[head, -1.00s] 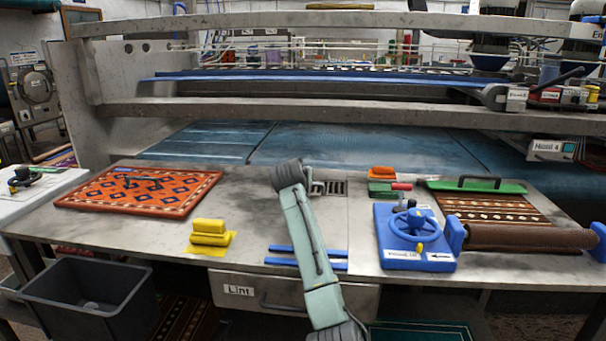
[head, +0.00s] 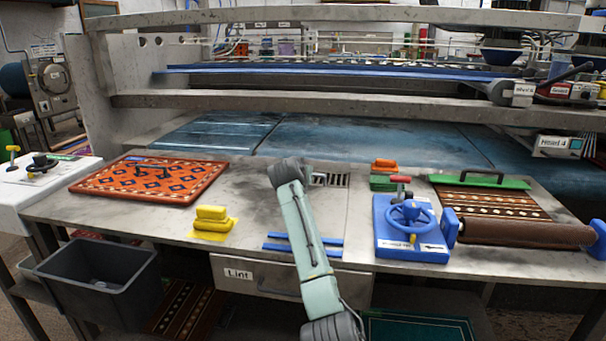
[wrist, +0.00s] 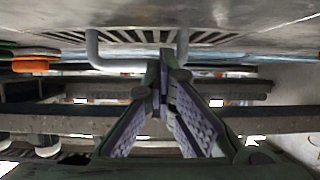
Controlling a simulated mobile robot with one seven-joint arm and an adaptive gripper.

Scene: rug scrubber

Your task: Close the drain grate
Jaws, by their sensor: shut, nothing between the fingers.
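The drain grate (head: 339,180) is a slotted metal panel set in the steel worktop, partly hidden behind my arm in the head view. In the wrist view its dark slots (wrist: 215,37) run across the top, with a grey U-shaped handle (wrist: 115,66) standing out from it. My gripper (wrist: 164,62) is shut and empty, its fingertips overlapping the handle bar in the picture. I cannot tell whether they touch it. In the head view my wrist hides the fingers. How far the grate stands open is not clear.
A blue handwheel unit (head: 411,232) and a rolled rug (head: 525,233) lie right of my arm. An orange rug (head: 150,181) and yellow block (head: 211,220) lie left. Blue strips (head: 279,247) lie near the front edge, above the Lint drawer (head: 262,281). A steel beam (head: 350,108) crosses behind.

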